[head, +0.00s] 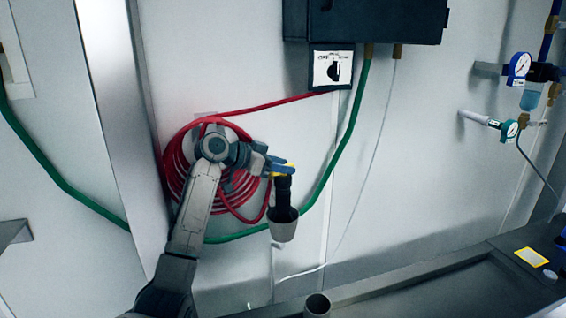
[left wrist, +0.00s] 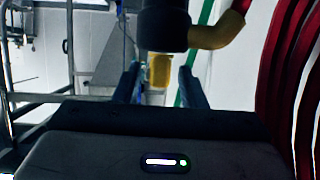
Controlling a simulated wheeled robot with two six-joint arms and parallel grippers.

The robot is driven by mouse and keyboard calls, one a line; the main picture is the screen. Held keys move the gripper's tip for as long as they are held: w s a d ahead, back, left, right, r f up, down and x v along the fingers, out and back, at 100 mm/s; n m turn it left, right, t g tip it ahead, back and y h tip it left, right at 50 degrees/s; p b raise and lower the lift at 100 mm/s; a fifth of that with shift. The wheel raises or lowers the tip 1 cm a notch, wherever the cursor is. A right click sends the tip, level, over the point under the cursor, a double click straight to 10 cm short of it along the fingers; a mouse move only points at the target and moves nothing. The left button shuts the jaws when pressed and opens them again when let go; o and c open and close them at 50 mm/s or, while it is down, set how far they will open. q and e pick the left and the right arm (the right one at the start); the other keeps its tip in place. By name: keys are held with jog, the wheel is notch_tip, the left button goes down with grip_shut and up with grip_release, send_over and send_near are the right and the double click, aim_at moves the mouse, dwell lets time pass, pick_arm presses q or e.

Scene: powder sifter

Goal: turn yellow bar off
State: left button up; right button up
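The yellow bar (head: 279,171) is at the top of a black vertical pipe (head: 283,188) with a grey cup-like end, in front of the wall. My left gripper (head: 288,167) is at the bar in the head view. In the left wrist view, the yellow bar (left wrist: 160,70) shows between the two blue-grey fingers of my left gripper (left wrist: 159,72). The fingers are apart, with visible gaps on both sides of the bar. Part of the bar is hidden by the gripper in the head view. My right gripper is not in view.
A coiled red hose (head: 176,160) hangs on the wall behind my left arm. A green hose (head: 331,165) runs down near the pipe. A dark box (head: 365,20) is above, and a metal trough (head: 420,290) is below. Gauges (head: 521,66) are at right.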

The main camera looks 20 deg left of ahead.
pick_arm(q)
jog(key=shift+w+d+f, duration=0.15)
jog(key=shift+d, duration=0.05)
grip_shut()
jog(key=shift+n+t+y+p, duration=0.6)
jog(key=shift+n+t+y, duration=0.3)
jog(key=shift+n, duration=0.2)
grip_release()
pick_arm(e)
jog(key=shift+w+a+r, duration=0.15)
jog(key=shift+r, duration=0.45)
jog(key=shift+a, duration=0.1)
